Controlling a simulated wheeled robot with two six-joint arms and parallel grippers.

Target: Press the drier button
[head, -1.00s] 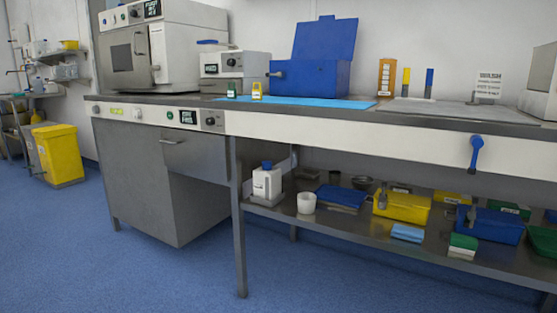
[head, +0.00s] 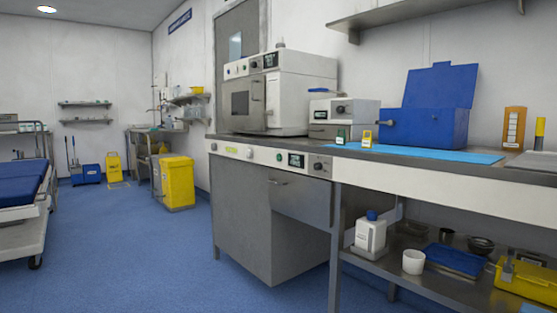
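A white oven-like machine (head: 300,90) with a dark door window stands on the left end of the counter; its top strip has knobs and a small display (head: 270,60). Below the counter edge, a white control panel (head: 265,156) carries a yellow-green label (head: 231,149), a pale round button (head: 249,153), a small green button (head: 279,157), a dark display (head: 297,160) and a dark knob (head: 318,166). I cannot read which of these is marked as the drier. Neither of my grippers is in view.
The counter also holds a smaller grey-white device (head: 343,112) and an open blue box (head: 428,115). The lower shelf holds a white bottle (head: 371,235) and a yellow box (head: 530,280). A yellow bin (head: 177,184) and a blue bed (head: 22,184) stand left. Blue floor (head: 130,255) between is clear.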

